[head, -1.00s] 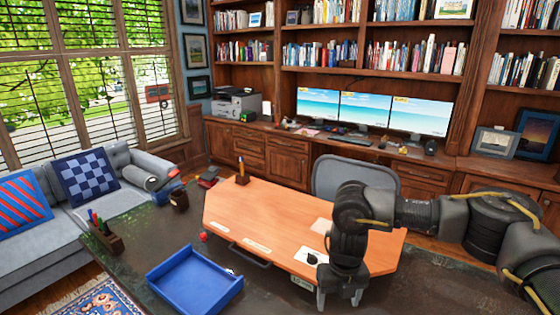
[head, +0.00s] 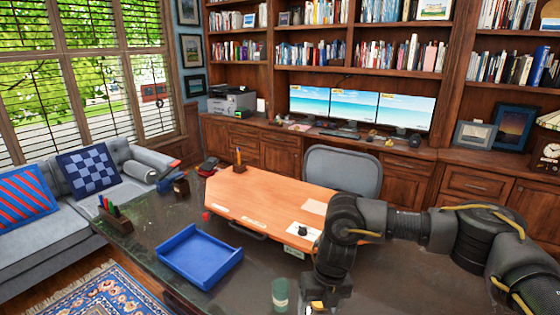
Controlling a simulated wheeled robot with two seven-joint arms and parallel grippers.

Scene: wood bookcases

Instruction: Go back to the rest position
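My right arm comes in from the right. Its gripper (head: 322,301) points down over the dark table (head: 385,290), low in the head view. The fingertips are at the bottom edge of the picture, so I cannot tell how far apart they are. I see nothing clearly held in it. My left gripper and arm are not in view.
A greenish glass (head: 280,294) stands just left of the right gripper. A blue tray (head: 212,277), a pen holder (head: 115,219) and an orange desk pad (head: 250,198) are on the table. A grey chair (head: 343,168) stands behind it.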

